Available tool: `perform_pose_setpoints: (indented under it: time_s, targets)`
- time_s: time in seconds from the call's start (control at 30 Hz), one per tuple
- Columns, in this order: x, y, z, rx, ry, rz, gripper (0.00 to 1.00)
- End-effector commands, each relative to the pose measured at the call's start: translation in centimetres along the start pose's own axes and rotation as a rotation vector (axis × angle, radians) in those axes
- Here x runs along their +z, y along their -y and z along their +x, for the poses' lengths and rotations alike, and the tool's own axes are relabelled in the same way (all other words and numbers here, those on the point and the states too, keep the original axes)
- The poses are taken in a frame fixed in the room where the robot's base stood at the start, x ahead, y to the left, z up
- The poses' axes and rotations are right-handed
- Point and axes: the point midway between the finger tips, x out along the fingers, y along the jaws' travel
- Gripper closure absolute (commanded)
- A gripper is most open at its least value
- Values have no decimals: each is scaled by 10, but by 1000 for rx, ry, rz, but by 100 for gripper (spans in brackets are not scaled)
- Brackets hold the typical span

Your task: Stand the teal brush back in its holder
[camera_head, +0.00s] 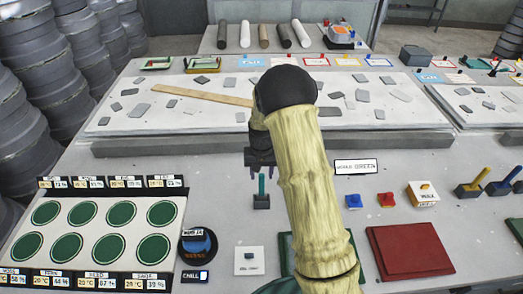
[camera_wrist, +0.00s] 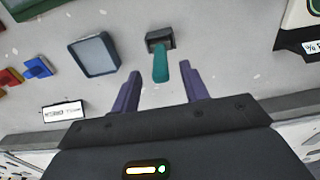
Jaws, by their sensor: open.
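The teal brush (camera_head: 262,186) stands upright at a small dark block, its holder (camera_head: 261,202), in the head view. In the wrist view the teal handle (camera_wrist: 160,66) rises from the dark holder (camera_wrist: 167,33) towards the camera. The brush's lower end is hidden in or behind the block. My gripper (camera_head: 262,172) is open just above the brush. In the wrist view its two purple fingers (camera_wrist: 160,75) lie on either side of the handle's free end, with visible gaps, not touching it.
A label sign (camera_head: 356,167) stands to the right. Yellow (camera_head: 468,187) and blue (camera_head: 504,185) handled tools are at far right. A raised white board (camera_head: 200,110) lies behind.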

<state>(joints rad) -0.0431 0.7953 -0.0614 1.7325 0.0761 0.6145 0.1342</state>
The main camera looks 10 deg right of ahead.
Motion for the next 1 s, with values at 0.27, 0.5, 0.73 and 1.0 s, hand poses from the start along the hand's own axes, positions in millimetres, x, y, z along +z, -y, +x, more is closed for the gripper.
perform_pose_setpoints:
  time_s: [0.27,0.5,0.73,1.0]
  targets:
    - [-1,0,-54,-1,-6,-1,55]
    - [-1,0,-102,0,-5,0,55]
    - [0,0,-128,0,-2,1,55]
    - [0,0,-130,1,0,0,55]
